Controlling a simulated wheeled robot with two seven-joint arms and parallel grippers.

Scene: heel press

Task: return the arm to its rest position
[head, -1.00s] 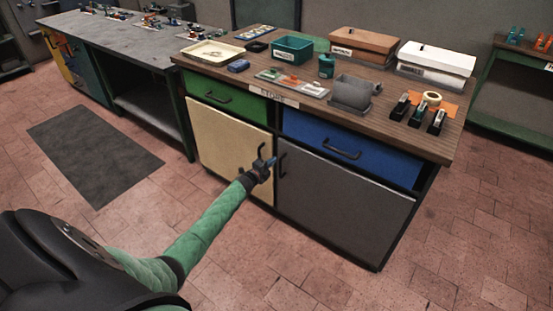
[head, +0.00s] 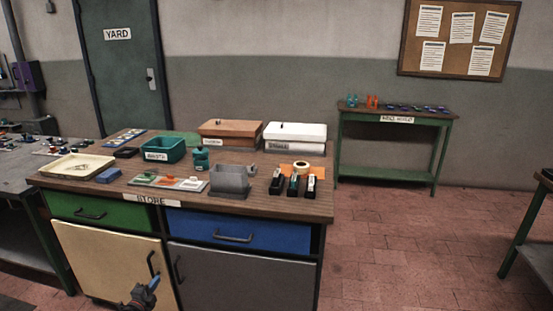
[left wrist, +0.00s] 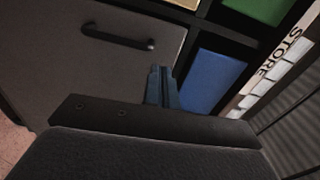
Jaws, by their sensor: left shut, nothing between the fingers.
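My left gripper (head: 152,284) is low in the head view, in front of the store cabinet near the handle of its cream door (head: 105,262). I cannot tell whether it touches the handle. Its blue fingers (left wrist: 162,84) are together and empty in the left wrist view. That view also shows the grey door (left wrist: 75,65) with its dark handle, and the blue drawer (left wrist: 212,80). Most of the left arm is out of the head view. My right gripper is in neither view.
The store cabinet's wooden top (head: 235,206) holds trays, bins, boxes and staplers. The blue drawer (head: 238,231) and green drawer (head: 95,211) look shut. A green side table (head: 395,118) stands at the back wall. The tiled floor (head: 400,245) to the right is clear.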

